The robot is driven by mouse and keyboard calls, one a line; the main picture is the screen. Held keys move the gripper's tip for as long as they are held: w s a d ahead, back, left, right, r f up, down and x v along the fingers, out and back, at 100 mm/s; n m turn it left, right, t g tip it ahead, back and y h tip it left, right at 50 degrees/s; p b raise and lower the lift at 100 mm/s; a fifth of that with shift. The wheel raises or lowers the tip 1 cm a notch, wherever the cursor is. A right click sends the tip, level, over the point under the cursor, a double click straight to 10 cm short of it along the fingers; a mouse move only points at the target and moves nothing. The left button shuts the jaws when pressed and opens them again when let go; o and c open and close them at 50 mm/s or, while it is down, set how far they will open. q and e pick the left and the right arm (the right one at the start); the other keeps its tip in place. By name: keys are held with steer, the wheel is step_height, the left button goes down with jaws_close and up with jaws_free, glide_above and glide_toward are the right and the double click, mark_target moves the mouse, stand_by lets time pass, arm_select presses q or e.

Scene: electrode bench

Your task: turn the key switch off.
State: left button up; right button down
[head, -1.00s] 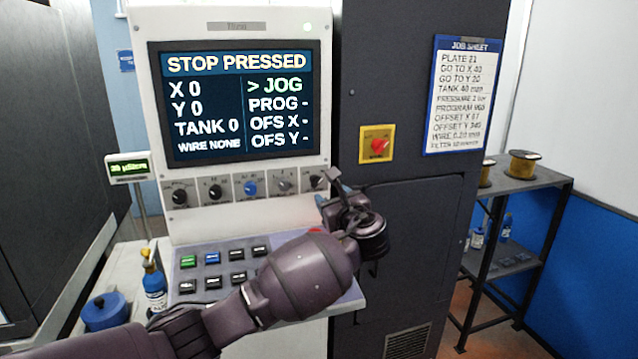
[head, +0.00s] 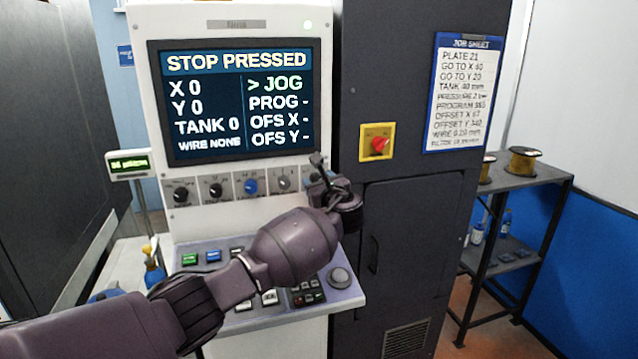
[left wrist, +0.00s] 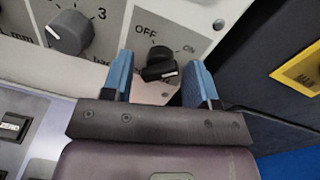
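The key switch (left wrist: 160,66) is a small black turn-knob on the light panel, with OFF printed at its upper left and ON at its upper right in the left wrist view. A white mark shows at the right end of its bar. My left gripper (left wrist: 160,80) is open, with one blue finger on each side of the knob and visible gaps between. In the head view, my left gripper (head: 319,168) is at the right end of the knob row and largely covers the key switch. My right gripper is in neither view.
A grey dial (left wrist: 70,33) sits left of the key switch. The screen (head: 240,103) above reads STOP PRESSED. A red switch on a yellow plate (head: 366,154) is on the dark cabinet to the right. A button panel (head: 338,289) lies below the arm.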

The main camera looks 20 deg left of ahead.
arm_select(q)
steer(key=c, duration=0.7)
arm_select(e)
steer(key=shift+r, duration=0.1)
arm_select(q)
steer(key=shift+n, duration=0.3)
steer(key=n+b, duration=0.2)
steer(key=n, duration=0.3)
steer(key=n+h+b, duration=0.1)
steer(key=n+b, duration=0.1)
steer(key=n, duration=0.4)
steer(key=n+b, duration=0.2)
steer(key=n, duration=0.3)
steer(key=shift+r+n+b, duration=0.3)
steer(key=shift+n+b, duration=0.1)
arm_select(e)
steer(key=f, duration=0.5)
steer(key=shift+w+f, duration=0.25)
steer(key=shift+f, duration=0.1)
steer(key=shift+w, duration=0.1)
